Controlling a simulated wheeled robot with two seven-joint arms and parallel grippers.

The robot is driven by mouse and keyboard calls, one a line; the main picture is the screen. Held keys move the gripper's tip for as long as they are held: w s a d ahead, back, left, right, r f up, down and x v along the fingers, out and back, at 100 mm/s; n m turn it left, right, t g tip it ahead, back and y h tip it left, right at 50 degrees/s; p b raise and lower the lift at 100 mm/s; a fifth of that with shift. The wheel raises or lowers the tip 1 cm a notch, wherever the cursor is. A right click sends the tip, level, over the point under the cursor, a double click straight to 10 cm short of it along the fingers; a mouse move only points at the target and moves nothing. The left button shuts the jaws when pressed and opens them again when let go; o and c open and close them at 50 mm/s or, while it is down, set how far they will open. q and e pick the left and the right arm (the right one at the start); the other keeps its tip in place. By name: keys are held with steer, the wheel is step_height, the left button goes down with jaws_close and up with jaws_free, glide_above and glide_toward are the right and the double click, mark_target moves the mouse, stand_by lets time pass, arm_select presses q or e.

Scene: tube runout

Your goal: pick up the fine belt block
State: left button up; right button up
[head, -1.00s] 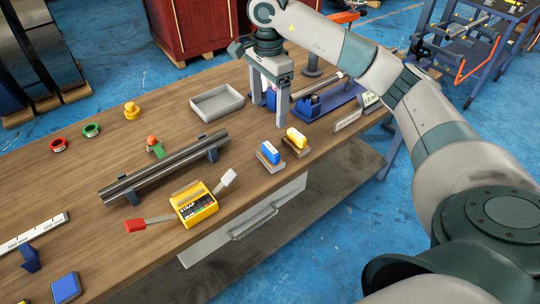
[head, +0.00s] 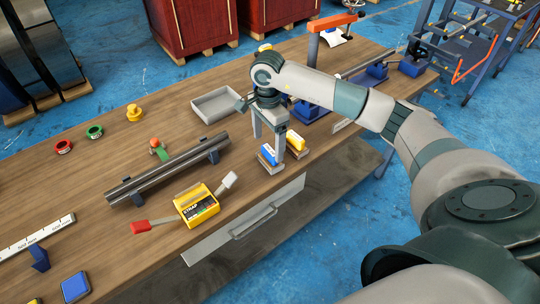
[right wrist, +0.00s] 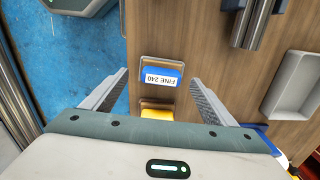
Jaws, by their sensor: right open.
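The fine belt block is blue with a white label reading "FINE 240" in the right wrist view (right wrist: 162,76). My right gripper (head: 268,142) is open and empty, pointing down above the blocks. In the right wrist view its fingertips (right wrist: 160,78) lie to either side of the blue block with gaps; I cannot tell the height between them. My left gripper is not in view.
The yellow block also shows partly in the right wrist view (right wrist: 156,114). A grey tray (head: 216,104) stands behind. The table's front edge is close to the blocks.

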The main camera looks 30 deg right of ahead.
mark_target(270, 150)
steer(key=shift+f, duration=0.15)
steer(key=shift+d+f+p, duration=0.2)
steer(key=shift+f+p, duration=0.4)
steer(key=shift+p, duration=0.15)
steer(key=f, duration=0.1)
steer(key=f+p, duration=0.1)
steer(key=f, duration=0.1)
steer(key=shift+w+d, duration=0.15)
steer(key=shift+d, duration=0.05)
steer(key=shift+f, duration=0.4)
steer(key=c, duration=1.1)
